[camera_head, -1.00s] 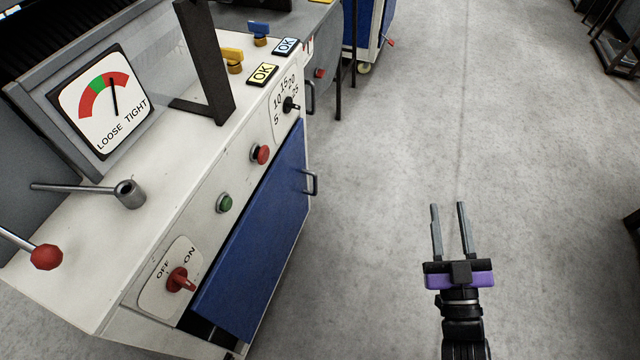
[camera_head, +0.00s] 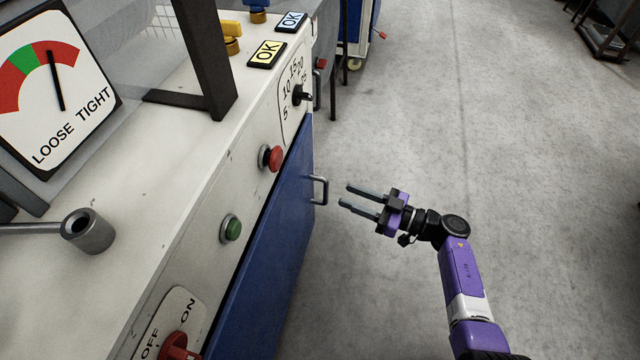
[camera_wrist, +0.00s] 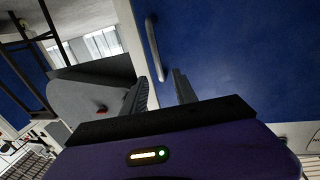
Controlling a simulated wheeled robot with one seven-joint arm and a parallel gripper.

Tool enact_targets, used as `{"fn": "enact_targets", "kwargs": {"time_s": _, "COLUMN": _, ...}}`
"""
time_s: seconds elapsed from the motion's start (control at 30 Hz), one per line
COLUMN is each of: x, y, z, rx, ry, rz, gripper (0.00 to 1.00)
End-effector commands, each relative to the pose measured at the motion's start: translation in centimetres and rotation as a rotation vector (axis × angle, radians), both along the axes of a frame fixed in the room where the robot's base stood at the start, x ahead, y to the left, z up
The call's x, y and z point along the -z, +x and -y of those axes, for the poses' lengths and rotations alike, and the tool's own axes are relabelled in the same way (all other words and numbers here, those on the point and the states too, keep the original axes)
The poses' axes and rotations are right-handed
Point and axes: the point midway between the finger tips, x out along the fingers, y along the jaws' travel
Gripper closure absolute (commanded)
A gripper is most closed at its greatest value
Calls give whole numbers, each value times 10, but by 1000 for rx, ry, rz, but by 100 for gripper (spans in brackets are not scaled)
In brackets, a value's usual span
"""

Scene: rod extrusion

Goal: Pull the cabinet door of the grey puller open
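The grey-white puller (camera_head: 190,175) stands at the left with a blue cabinet door (camera_head: 268,262) on its front. The door's metal handle (camera_head: 322,190) sits near its upper right edge. My gripper (camera_head: 349,196) is open and empty, a short way right of the handle, its fingers pointing left at it. In the wrist view the blue door (camera_wrist: 225,55) fills the right side. The handle (camera_wrist: 154,48) stands upright there, ahead of my fingertips (camera_wrist: 158,80), apparently not between them. The door looks shut.
A red button (camera_head: 271,158), a green button (camera_head: 231,229) and a black knob (camera_head: 302,95) stick out above the door. A second handle (camera_head: 317,90) is further back. The grey floor (camera_head: 480,130) on the right is clear.

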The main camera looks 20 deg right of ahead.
Motion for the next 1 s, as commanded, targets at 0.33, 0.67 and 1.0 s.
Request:
{"fn": "enact_targets", "kwargs": {"time_s": 0.33, "x": 3, "y": 34, "z": -31, "rx": 0, "ry": 4, "rz": -1, "gripper": 66}}
{"fn": "enact_targets", "kwargs": {"time_s": 0.67, "x": 0, "y": 56, "z": -51, "rx": 3, "ry": 5, "rz": -1, "gripper": 66}}
{"fn": "enact_targets", "kwargs": {"time_s": 1.0, "x": -1, "y": 57, "z": -52, "rx": 4, "ry": 5, "rz": -1, "gripper": 79}}
